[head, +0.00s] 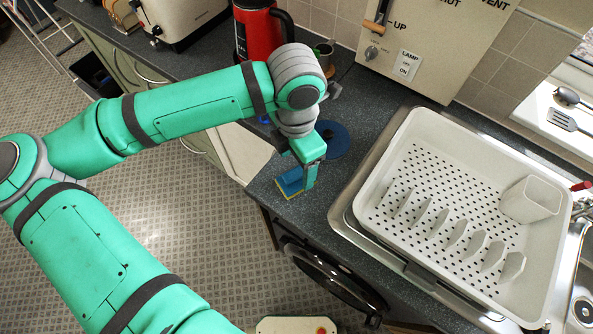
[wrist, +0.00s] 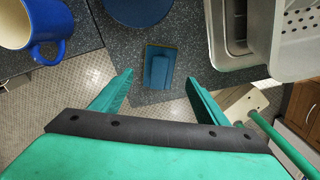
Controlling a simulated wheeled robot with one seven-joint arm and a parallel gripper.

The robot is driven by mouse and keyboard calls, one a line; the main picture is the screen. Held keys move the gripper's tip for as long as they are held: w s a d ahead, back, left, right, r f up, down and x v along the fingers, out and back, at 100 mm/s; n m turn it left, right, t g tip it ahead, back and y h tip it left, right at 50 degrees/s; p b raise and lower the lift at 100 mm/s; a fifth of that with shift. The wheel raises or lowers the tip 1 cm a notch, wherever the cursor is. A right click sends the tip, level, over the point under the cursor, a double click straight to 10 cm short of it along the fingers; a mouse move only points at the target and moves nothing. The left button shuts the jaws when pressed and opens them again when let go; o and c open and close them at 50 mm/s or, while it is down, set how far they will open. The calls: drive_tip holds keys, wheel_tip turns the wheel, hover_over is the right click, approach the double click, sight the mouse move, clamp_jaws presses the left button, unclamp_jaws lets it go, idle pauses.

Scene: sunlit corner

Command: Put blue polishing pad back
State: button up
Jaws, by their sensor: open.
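The blue pad (head: 289,180) is a small rectangular block with a raised grip and a yellowish edge. It lies on the dark speckled counter near its front corner. In the wrist view the pad (wrist: 159,68) lies ahead, between the lines of my two fingers. My gripper (head: 309,178) is open and empty and points down beside the pad; its fingers partly cover the pad in the head view. In the wrist view my gripper (wrist: 160,78) has its fingers spread wider than the pad. A dark blue round disc (head: 334,139) lies behind the pad on the counter.
A white dish rack (head: 440,165) on the metal sink stands close to the right. A red kettle (head: 262,30) is at the back. A blue mug (wrist: 58,25) shows left in the wrist view. The counter edge drops to the floor in front.

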sight(295, 173)
wheel_tip(295, 173, up, 6)
drive_tip(key=shift+f, duration=0.15)
drive_tip(key=shift+w+a, duration=0.1)
idle(0.5)
